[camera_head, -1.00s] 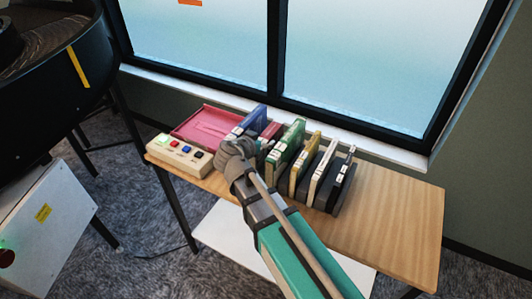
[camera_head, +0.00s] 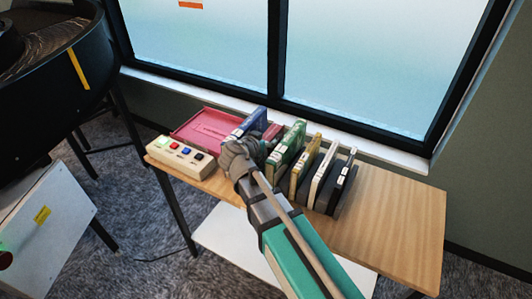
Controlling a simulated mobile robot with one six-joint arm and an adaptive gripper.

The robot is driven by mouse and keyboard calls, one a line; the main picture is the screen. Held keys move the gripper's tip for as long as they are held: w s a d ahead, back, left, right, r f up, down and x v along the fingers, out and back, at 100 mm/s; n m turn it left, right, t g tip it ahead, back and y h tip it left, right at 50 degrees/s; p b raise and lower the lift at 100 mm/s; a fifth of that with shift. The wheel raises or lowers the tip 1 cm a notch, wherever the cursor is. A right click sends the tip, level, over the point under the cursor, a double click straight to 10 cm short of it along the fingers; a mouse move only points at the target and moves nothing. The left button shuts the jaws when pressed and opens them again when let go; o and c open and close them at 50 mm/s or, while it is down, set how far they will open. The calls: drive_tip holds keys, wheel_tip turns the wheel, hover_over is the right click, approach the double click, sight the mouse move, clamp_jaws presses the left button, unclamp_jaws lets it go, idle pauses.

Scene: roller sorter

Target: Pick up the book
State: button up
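Several books stand upright in a dark rack on the wooden table. From left to right they are a blue book (camera_head: 247,123), a red book (camera_head: 272,132), a green book (camera_head: 287,146), a yellow book (camera_head: 305,161), a white book (camera_head: 323,174) and a black book (camera_head: 343,181). My gripper (camera_head: 240,147) is at the left end of the row, in front of the blue and red books, and overlaps their lower parts in the picture. Its fingers are mostly hidden by its own body, so I cannot see whether they touch or hold a book.
A red tray (camera_head: 192,134) lies at the table's back left. A beige box with coloured buttons (camera_head: 176,158) stands at the front left. The right part of the wooden table (camera_head: 393,220) is clear. A window (camera_head: 365,60) is behind the table. A large black machine (camera_head: 50,110) stands at left.

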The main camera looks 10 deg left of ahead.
clamp_jaws()
drive_tip(key=shift+r, duration=0.15)
wheel_tip(320, 180, up, 10)
drive_tip(key=p, duration=1)
idle(0.8)
